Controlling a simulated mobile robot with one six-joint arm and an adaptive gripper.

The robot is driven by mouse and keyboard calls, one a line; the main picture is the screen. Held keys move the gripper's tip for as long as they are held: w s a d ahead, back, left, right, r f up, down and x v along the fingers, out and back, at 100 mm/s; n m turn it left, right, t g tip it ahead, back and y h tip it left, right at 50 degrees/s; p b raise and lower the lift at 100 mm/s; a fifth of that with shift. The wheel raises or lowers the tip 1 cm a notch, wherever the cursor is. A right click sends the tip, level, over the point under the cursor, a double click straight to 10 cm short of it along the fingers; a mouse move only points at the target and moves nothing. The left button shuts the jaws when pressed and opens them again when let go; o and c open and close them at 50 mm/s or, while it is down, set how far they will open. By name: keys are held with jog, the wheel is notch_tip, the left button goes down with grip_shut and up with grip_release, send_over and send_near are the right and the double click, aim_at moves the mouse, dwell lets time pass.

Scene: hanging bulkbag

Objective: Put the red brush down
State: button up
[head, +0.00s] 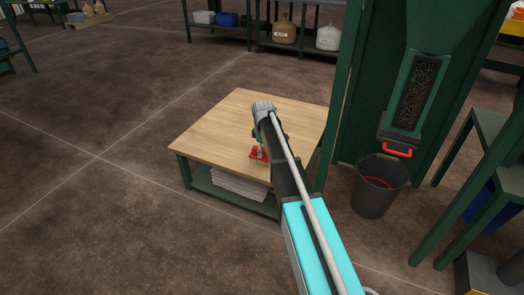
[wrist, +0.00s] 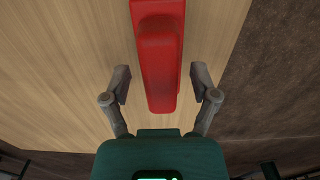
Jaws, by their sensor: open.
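The red brush (wrist: 158,60) lies on the wooden top of a low table (wrist: 60,60). In the wrist view it runs from the top edge down to between my fingers. My gripper (wrist: 159,85) is open, with one finger on each side of the brush and a gap on both sides. In the head view part of the red brush (head: 259,154) shows near the table's front edge, bristles down. My arm hides the rest of it and most of my gripper there.
The rest of the tabletop (head: 225,115) is bare. White sheets (head: 238,186) lie on the shelf below. A dark bucket (head: 378,186) stands on the floor to the right, under a green hopper (head: 412,90) with a red handle. A green post stands close by the table's right side. Open floor lies left.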

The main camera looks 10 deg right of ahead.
jog(key=shift+f, duration=0.1)
jog(key=shift+f, duration=0.15)
notch_tip(320, 180, up, 14)
jog(key=p, duration=1.3)
jog(key=shift+a, duration=0.15)
dwell(0.5)
jog(key=s+m, duration=1.1)
jog(key=s, duration=1.8)
jog(key=shift+s, duration=0.2)
jog(key=shift+p, duration=0.3)
notch_tip(320, 180, up, 41)
jog(key=p, duration=4.1)
